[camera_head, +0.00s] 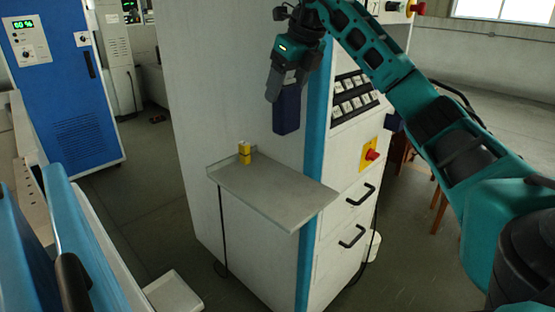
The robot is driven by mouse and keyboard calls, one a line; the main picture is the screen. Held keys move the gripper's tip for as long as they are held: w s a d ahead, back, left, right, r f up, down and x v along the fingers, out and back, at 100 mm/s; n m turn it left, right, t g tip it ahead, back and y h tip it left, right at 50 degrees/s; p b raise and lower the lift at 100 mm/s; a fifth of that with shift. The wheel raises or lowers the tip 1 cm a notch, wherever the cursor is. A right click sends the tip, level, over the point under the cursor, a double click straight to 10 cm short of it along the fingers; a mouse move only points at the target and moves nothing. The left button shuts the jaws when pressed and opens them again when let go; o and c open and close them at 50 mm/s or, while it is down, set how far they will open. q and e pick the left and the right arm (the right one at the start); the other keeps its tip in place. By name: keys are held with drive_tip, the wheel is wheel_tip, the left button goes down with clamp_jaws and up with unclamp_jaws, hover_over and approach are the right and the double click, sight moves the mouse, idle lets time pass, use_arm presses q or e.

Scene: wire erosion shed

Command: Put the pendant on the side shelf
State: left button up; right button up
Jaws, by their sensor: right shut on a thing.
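My right gripper (283,86) comes in from the top right and points down. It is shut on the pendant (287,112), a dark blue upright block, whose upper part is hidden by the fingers. The side shelf (270,196) is a grey flat plate with a low raised rim, fixed to the side of the pale machine cabinet. The pendant hangs in the air above the shelf, apart from it. My left gripper is not in view.
A small yellow block stack (244,153) stands at the shelf's back left corner; the rest of the shelf is clear. The control panel (354,98) with a red stop button (372,155) is right of the shelf. A blue cabinet (62,85) stands at the far left.

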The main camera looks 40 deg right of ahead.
wheel_tip(320, 180, down, 16)
drive_tip(key=b, duration=0.1)
idle(0.4)
drive_tip(key=shift+f, duration=0.2)
drive_tip(key=o, duration=1.6)
drive_tip(key=shift+f, duration=0.1)
